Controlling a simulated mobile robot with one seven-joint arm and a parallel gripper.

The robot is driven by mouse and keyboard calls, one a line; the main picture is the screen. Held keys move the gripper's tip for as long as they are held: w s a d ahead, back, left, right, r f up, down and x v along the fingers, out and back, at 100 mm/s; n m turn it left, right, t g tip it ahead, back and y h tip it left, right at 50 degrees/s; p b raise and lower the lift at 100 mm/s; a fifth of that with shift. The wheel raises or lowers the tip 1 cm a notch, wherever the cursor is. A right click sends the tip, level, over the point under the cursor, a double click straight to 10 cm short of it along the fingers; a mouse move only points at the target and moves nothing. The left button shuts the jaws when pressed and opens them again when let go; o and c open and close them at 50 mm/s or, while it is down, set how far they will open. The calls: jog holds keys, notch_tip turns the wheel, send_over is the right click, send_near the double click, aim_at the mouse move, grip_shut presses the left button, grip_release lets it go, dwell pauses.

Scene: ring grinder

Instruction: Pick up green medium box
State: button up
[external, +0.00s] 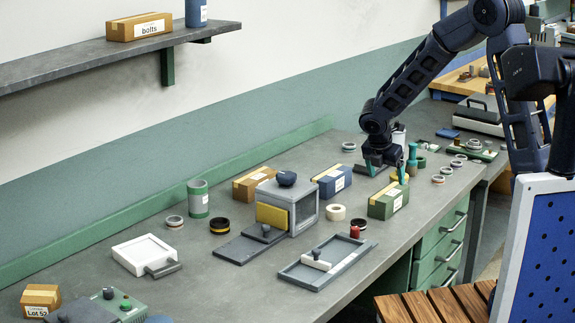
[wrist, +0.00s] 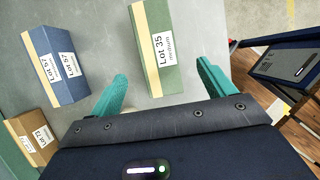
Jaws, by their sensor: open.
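The green medium box (external: 388,201) sits on the grey workbench near its front edge, just below my gripper in the external view. In the wrist view the green box (wrist: 173,60) has a tan strip along one side and a white label reading "Lot 35 medium". My gripper (external: 385,165) has teal fingers and points down from the arm. In the wrist view my gripper (wrist: 160,85) is open, with one finger to the left of the box's near end and one to the right. The fingers do not appear to touch the box.
A blue box (external: 331,180) stands left of the green box, and a tan box (external: 253,183) stands farther left. Several rings lie to the right.

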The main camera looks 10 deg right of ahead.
aim_at(390, 192)
jog(key=x, duration=0.5)
jog(key=shift+w+x, duration=0.2)
jog(key=shift+x, duration=2.6)
jog(key=shift+r, duration=0.1)
jog(key=c, duration=1.5)
